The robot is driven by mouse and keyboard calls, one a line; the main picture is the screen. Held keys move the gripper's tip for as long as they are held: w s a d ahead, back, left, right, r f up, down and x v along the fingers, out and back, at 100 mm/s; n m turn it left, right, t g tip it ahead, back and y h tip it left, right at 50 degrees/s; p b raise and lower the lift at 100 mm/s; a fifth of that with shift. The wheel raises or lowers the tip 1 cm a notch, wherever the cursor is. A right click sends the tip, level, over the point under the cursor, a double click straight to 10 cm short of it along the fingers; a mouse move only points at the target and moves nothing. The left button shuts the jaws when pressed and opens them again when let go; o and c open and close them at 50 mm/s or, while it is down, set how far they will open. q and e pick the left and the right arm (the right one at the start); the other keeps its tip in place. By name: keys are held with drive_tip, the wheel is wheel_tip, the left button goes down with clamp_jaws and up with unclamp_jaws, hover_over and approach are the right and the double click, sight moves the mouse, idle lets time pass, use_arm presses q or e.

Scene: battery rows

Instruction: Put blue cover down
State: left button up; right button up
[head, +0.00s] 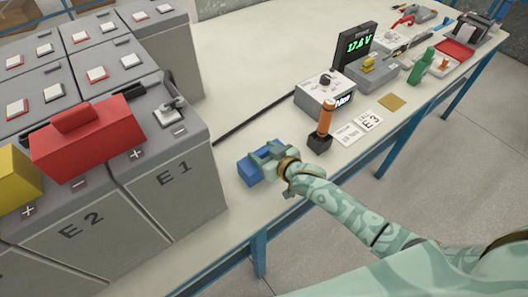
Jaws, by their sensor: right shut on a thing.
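The blue cover (252,169) is at the table's front edge, right of the large grey batteries. My right gripper (266,160) is shut on it from the right side. The cover is at or just above the table surface; I cannot tell whether it touches. The gripper hides part of the cover. My left gripper is not in view.
Battery E1 (175,180) and battery E2 (85,225) stand at the left, with a red cover (85,140) and a yellow cover (15,180) on top. An orange-handled tool (326,118), a meter box (322,93) and a voltage display (357,46) stand to the right.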

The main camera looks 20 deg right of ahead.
drive_tip(key=o, duration=1)
drive_tip(key=shift+f, duration=0.1)
drive_tip(key=shift+s+r, duration=0.15)
drive_tip(key=shift+r, duration=0.1)
drive_tip(key=p+v, duration=0.3)
drive_tip(key=v, duration=0.8)
drive_tip(key=shift+s+d, duration=0.2)
drive_tip(key=shift+s, duration=0.1)
drive_tip(key=shift+r, duration=0.15)
